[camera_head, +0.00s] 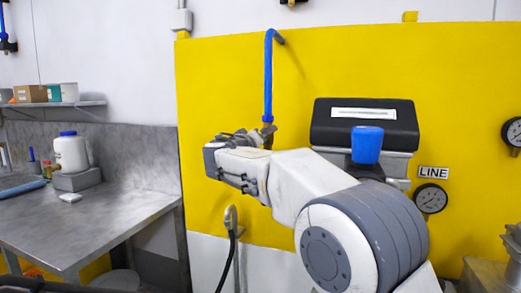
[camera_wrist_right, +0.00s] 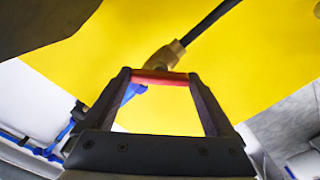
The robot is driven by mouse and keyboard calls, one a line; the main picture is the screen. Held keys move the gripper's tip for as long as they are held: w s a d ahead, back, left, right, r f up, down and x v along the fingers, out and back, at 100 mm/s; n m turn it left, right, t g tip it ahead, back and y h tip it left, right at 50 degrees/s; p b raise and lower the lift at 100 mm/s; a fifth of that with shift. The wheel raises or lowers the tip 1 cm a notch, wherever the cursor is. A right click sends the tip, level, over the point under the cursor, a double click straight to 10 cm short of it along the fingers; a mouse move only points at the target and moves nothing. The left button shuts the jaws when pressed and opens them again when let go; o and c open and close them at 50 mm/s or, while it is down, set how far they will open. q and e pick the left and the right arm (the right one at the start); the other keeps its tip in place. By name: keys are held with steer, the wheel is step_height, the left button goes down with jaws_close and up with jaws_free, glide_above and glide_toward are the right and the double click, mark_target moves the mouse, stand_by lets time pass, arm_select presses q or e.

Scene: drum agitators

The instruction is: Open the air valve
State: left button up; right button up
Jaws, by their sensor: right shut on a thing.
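The air valve shows in the right wrist view as a red lever handle (camera_wrist_right: 160,77) beside a brass fitting (camera_wrist_right: 166,56). A blue air pipe (camera_head: 268,80) comes down the yellow panel to the valve, which is mostly hidden behind my gripper in the head view. My right gripper (camera_wrist_right: 158,79) has its two dark fingers at opposite ends of the red handle and is shut on it. In the head view the right gripper (camera_head: 240,140) is at the lower end of the blue pipe. My left gripper is not in view.
A yellow panel (camera_head: 225,85) stands behind the valve. A black hose (camera_wrist_right: 212,20) runs from the brass fitting. A gauge (camera_head: 430,198) and a blue-capped device (camera_head: 367,145) are to the right. A metal bench (camera_head: 100,215) with a white bottle (camera_head: 70,152) is at left.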

steer(key=shift+a+f+n+b, duration=0.1)
steer(key=shift+n+b, duration=0.5)
steer(key=shift+n, duration=4.3)
steer(key=o, duration=1.1)
steer(key=shift+c, duration=0.2)
steer(key=shift+s, duration=0.1)
steer(key=b+v, duration=0.3)
steer(key=v, duration=0.7)
